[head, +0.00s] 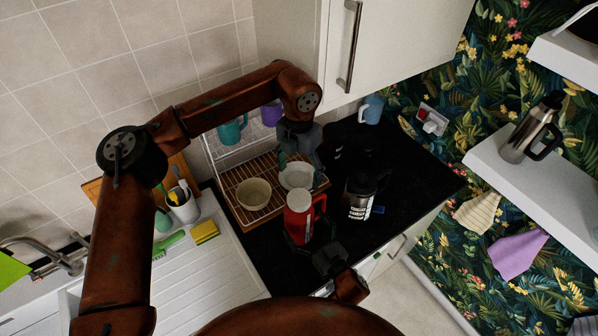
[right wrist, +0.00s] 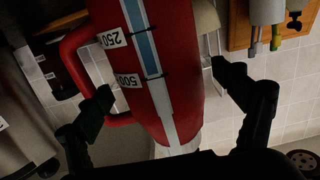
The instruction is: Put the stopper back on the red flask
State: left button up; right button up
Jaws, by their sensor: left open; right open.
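The red flask (head: 299,222) stands upright on the black worktop in the head view, with a handle on its right side. Its top (head: 298,201) looks pale; I cannot tell whether that is a stopper or the open mouth. In the right wrist view the flask (right wrist: 160,62) appears upside down, with a blue strip and number labels. My right gripper (head: 310,240) is open low at the flask, its fingers (right wrist: 170,95) on either side with gaps showing. I cannot pick out a separate stopper.
An upper cupboard (head: 392,45) overhangs the back.

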jog(key=v, duration=1.1)
jog(key=shift+s+d, duration=0.1)
jog(key=shift+s, duration=0.05)
